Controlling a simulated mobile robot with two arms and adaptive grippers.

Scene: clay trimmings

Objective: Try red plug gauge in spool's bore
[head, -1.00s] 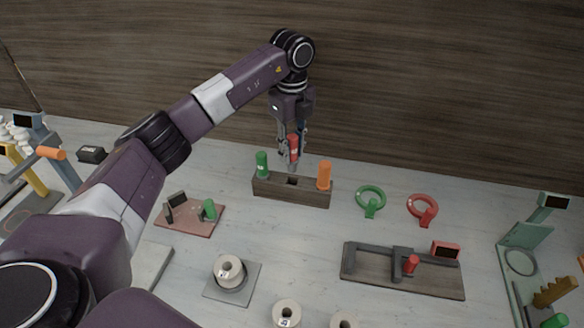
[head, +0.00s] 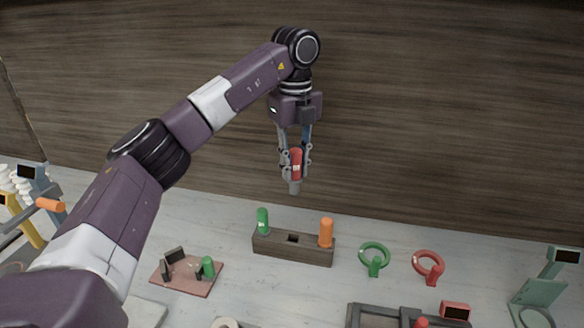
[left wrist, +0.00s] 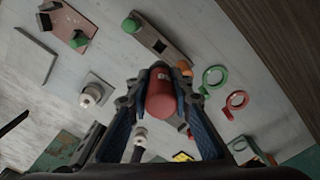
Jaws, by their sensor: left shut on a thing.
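My left gripper (head: 295,163) is shut on the red plug gauge (head: 296,160), a red handle with a grey plug end pointing down. It holds the gauge upright in the air above and behind the wooden gauge block. The red gauge also shows large between the fingers in the left wrist view (left wrist: 161,92). In the head view a spool (head: 226,323) is cut off at the bottom edge. In the left wrist view that spool (left wrist: 91,95) stands on a grey plate, its bore hard to make out. A further spool (left wrist: 140,136) is partly covered by the gripper. My right gripper is out of view.
The wooden block (head: 292,249) holds a green gauge (head: 262,221) and an orange gauge (head: 325,232), with an empty hole between. Green (head: 374,260) and red (head: 428,267) ring gauges lie to its right. A red-based fixture (head: 187,274) sits front left.

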